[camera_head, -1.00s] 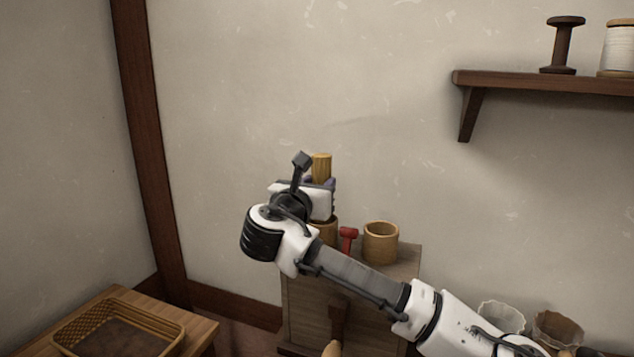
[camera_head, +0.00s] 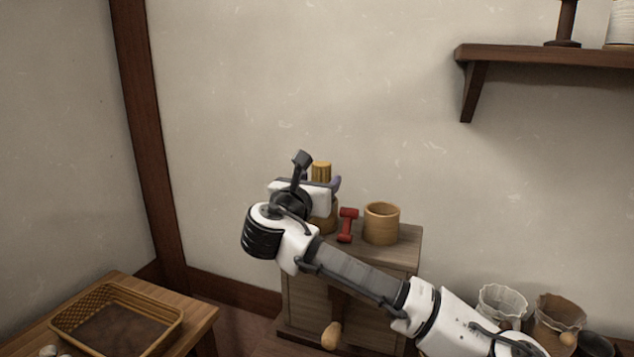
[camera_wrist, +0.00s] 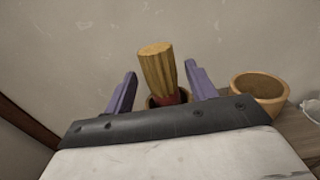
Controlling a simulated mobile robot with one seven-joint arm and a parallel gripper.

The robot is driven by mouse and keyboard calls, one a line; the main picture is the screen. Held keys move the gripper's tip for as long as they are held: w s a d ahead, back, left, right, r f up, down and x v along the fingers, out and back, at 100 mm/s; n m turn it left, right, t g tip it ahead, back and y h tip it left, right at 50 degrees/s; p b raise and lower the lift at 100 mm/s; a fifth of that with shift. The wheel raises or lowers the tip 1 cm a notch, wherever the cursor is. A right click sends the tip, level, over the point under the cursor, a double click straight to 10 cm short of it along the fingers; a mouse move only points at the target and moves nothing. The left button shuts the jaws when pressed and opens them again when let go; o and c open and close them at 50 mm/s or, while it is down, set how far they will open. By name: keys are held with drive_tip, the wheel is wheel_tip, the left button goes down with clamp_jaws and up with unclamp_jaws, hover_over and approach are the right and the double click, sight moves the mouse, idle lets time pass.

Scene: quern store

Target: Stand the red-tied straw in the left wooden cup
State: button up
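The straw bundle (camera_head: 321,171) stands upright, and its red tie (camera_wrist: 172,97) shows low on it in the wrist view. My gripper (camera_wrist: 160,85) is open, with one purple finger on each side of the straw and a visible gap to each. In the head view my wrist hides part of the cup and straw.
A right wooden cup (camera_head: 381,224) stands on the same small cabinet (camera_head: 393,258). A red spool-shaped object (camera_head: 347,225) stands between the cups. A wicker tray (camera_head: 172,331) is at lower left. Sacks (camera_head: 503,302) stand at lower right. A wall shelf (camera_head: 560,56) is at upper right.

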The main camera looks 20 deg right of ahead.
drive_tip(key=shift+o, duration=0.2)
drive_tip(key=shift+a, duration=0.1)
drive_tip(key=b+v, duration=0.1)
drive_tip(key=v, duration=1.2)
drive_tip(key=shift+s+a, duration=0.2)
drive_tip(key=shift+s, duration=0.15)
